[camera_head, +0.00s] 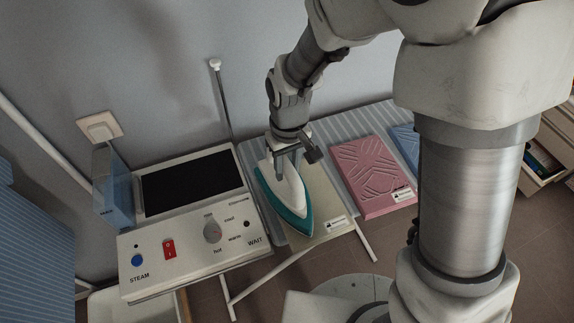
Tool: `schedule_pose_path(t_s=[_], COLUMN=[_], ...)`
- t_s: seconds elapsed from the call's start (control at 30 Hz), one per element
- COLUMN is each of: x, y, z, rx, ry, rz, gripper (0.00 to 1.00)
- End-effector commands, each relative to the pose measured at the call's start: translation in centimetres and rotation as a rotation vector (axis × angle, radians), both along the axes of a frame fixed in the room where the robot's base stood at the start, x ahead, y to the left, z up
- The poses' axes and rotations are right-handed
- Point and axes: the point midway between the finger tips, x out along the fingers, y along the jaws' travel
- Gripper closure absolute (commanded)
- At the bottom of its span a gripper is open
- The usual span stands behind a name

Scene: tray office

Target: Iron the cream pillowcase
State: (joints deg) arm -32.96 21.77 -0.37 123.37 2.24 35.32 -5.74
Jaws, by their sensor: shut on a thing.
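The cream pillowcase (328,208) lies on the striped ironing board (350,130), with a small white label at its front right corner. A white and teal iron (283,203) is over its left part, its tip toward the front of the board. My gripper (291,162) is above the iron and shut on its handle. The iron hides the left part of the pillowcase. I cannot tell whether the soleplate touches the cloth.
A control station (195,248) stands left of the board, with a dial, a red switch, a blue button and the word WAIT. A pink folded cloth (372,175) and a blue one (406,140) lie right of the pillowcase. A thin pole (224,95) rises behind.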

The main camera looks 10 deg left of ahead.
Motion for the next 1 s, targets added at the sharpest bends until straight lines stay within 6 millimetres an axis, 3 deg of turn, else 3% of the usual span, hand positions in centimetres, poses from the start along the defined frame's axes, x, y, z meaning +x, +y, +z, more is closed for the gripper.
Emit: schedule_pose_path(t_s=[0.7,1.0], x=[0.3,0.2], y=[0.2,0.2], z=[6.5,6.9], rx=[0.006,0.005], ry=[-0.008,-0.007], rz=[0.000,0.000], gripper=[1.00,1.00])
